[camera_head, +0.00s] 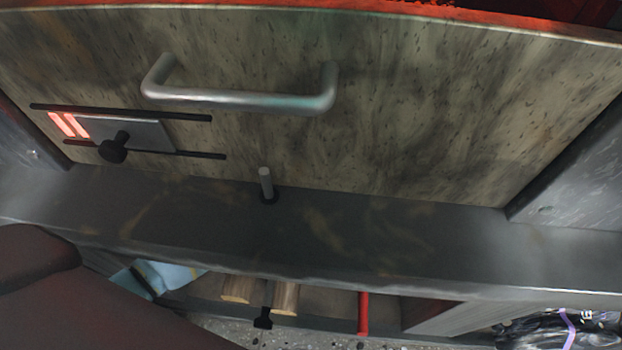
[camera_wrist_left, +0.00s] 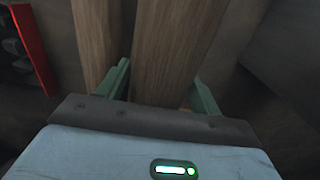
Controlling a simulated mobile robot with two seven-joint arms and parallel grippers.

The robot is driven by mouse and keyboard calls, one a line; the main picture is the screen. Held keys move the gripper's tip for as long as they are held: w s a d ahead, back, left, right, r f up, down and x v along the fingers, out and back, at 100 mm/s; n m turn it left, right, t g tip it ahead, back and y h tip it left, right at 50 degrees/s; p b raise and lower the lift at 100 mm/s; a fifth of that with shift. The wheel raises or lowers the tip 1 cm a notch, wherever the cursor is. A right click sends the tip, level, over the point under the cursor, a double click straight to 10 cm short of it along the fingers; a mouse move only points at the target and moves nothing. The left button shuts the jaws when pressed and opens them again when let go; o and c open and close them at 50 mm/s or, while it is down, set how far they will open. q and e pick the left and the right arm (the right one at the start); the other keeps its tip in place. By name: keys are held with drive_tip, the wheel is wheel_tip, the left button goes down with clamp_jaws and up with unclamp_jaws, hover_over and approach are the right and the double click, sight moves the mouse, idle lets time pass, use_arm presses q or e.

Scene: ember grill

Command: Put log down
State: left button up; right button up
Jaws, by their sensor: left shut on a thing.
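In the left wrist view, my left gripper (camera_wrist_left: 162,92) has its green fingers on both sides of a wooden log (camera_wrist_left: 168,45) and is shut on it. A second wooden log (camera_wrist_left: 96,35) stands close beside it on the left. In the head view, two log ends (camera_head: 236,289) show in the space under the grill's metal ledge. My brown left arm comes in at the lower left; its fingers are hidden there. I cannot tell from the head view which log is held or whether it touches the floor of the space. My right gripper is not in view.
The grill front (camera_head: 420,110) has a metal handle (camera_head: 240,98) and a sliding vent plate (camera_head: 130,134). The metal ledge (camera_head: 400,235) juts out above the logs. A red upright (camera_head: 363,313) stands right of them. A dark glossy item with a purple strip (camera_head: 568,330) lies lower right.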

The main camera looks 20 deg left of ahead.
use_arm(q)
drive_tip(key=shift+r, duration=0.1)
wheel_tip(320, 180, down, 5)
drive_tip(key=b, duration=0.3)
idle(0.4)
drive_tip(key=shift+f, duration=0.35)
wheel_tip(320, 180, down, 3)
drive_tip(key=b, duration=0.2)
drive_tip(key=shift+f+b, duration=0.2)
drive_tip(key=shift+b, duration=0.1)
drive_tip(key=shift+f, duration=0.35)
drive_tip(key=shift+r, duration=0.1)
